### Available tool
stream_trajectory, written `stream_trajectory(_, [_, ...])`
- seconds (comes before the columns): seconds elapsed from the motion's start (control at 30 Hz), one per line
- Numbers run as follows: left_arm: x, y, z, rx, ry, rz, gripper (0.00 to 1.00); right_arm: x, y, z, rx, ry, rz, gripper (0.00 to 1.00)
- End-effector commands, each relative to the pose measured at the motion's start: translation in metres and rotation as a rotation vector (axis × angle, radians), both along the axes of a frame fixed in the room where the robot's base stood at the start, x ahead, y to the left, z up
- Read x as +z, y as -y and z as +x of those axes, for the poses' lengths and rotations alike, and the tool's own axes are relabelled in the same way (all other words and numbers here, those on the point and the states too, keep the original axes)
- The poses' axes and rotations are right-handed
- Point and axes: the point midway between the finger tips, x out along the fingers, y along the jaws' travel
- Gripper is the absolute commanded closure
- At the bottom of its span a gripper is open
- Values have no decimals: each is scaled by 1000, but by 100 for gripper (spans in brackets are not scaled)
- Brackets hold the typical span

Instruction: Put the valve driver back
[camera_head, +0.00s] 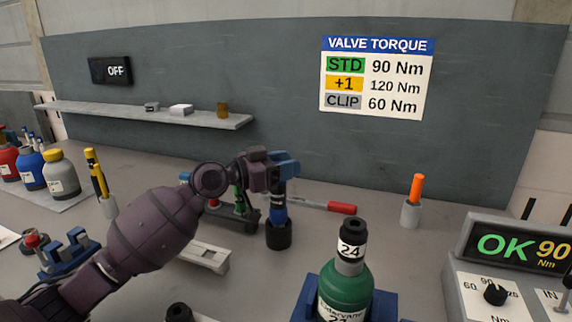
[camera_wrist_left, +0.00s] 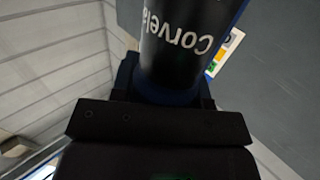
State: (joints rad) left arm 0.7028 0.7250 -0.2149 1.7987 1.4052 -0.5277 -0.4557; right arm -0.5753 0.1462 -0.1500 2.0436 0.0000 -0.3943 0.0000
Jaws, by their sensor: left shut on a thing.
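My left gripper (camera_head: 272,172) is shut on the valve driver, whose dark body with a blue top and a blue band (camera_head: 278,212) hangs upright below the fingers. In the left wrist view the driver (camera_wrist_left: 180,45) shows as a black cylinder with white "Corvela" lettering. At its lower end is a wide black cup-like piece (camera_head: 278,237); I cannot tell whether this is part of the driver or a holder around it. My right gripper is in neither view.
A green cylinder (camera_head: 345,283) marked 24 stands in a blue cradle at the front. Right of it, a display box (camera_head: 520,243) reads OK 90 Nm. A red-handled tool (camera_head: 341,208) lies behind the driver. An orange marker (camera_head: 417,188) stands in a grey cup. Several bottles (camera_head: 62,175) stand left.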

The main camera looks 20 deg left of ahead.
Motion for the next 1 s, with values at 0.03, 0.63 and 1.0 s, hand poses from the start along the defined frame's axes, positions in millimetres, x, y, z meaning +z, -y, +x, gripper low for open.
stream_trajectory(0.03, [-6,1,0,-1,-6,-5,100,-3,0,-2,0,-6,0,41])
stream_trajectory(0.63, [-2,2,0,-3,-10,-8,100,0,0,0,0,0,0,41])
stream_trajectory(1.0, [15,1,0,-2,-3,-6,100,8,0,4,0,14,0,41])
